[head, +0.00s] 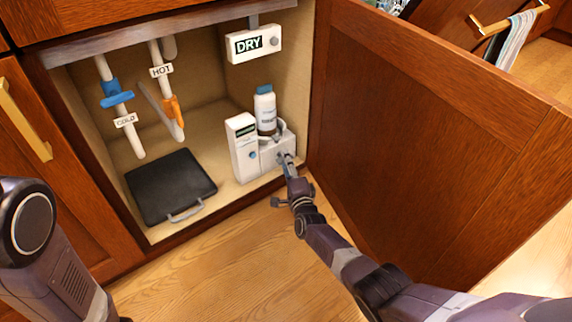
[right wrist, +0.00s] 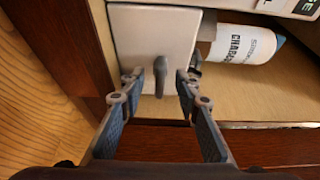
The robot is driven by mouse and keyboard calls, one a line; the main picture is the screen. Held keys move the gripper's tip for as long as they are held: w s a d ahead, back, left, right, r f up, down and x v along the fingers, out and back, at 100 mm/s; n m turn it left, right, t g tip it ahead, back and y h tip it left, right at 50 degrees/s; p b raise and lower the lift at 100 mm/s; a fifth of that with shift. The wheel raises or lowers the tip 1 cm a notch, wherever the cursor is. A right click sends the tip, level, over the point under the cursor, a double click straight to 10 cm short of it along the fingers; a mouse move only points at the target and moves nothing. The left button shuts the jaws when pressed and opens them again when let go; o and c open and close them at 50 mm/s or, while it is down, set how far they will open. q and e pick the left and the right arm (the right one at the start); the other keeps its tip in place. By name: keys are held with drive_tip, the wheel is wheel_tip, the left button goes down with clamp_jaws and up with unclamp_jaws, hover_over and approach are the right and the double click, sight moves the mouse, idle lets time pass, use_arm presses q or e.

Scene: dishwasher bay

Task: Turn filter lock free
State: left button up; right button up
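The white filter unit (head: 245,150) stands at the right inside the open under-sink cabinet, with a white charcoal bottle (head: 265,108) upright on it. In the right wrist view the unit's white face (right wrist: 130,35) carries a small grey lever (right wrist: 160,68), which looks like the filter lock. My right gripper (head: 287,162) is at the unit's lower right side. In the right wrist view its fingers (right wrist: 160,82) are apart, one on each side of the lever, with gaps visible. The lever is hidden behind the gripper in the head view. My left gripper is out of view; only its arm shows.
The open cabinet door (head: 420,130) stands close to the right of my right arm. Cold (head: 125,121) and hot (head: 162,71) pipes hang at the left; a DRY sign box (head: 254,45) hangs above the bottle.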

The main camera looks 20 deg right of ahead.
clamp_jaws()
drive_tip(key=shift+f+n+t+y+b, duration=0.2)
drive_tip(key=shift+n+t+b, duration=0.45)
drive_tip(key=shift+n+b, duration=1.3)
drive_tip(key=shift+n+t+y+b, duration=0.3)
drive_tip(key=shift+n+t+b, duration=0.35)
drive_tip(key=shift+n+b, duration=1.3)
drive_tip(key=shift+b, duration=0.3)
unclamp_jaws()
